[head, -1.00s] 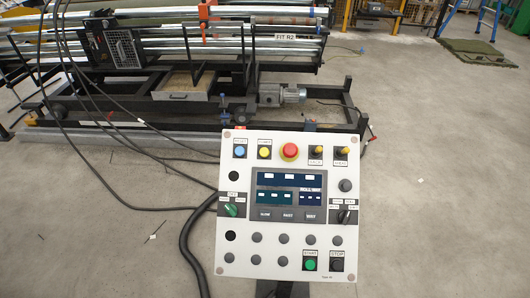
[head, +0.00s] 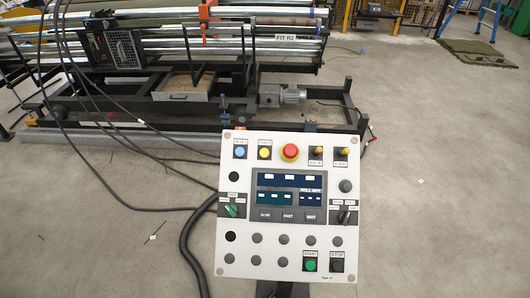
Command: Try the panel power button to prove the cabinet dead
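The control panel (head: 287,275) is a pale tilted face on a dark stand, in the lower middle of the head view. A blue button (head: 240,152) sits at its top left, with a yellow button (head: 265,152) beside it. A red mushroom button (head: 290,152) is at top centre. A green START button (head: 310,265) and a black STOP button (head: 337,265) are at the bottom right. A green selector (head: 232,211) is at the left. The display (head: 289,195) shows lit fields. Which button is labelled power is too small to read. Neither gripper is in view.
A machine (head: 190,100) with long metal rollers stands behind the panel. Black cables (head: 135,207) run from the panel's left across the floor. Open concrete floor (head: 440,180) lies to the right. A blue ladder (head: 487,20) and green mat (head: 480,50) are at the back right.

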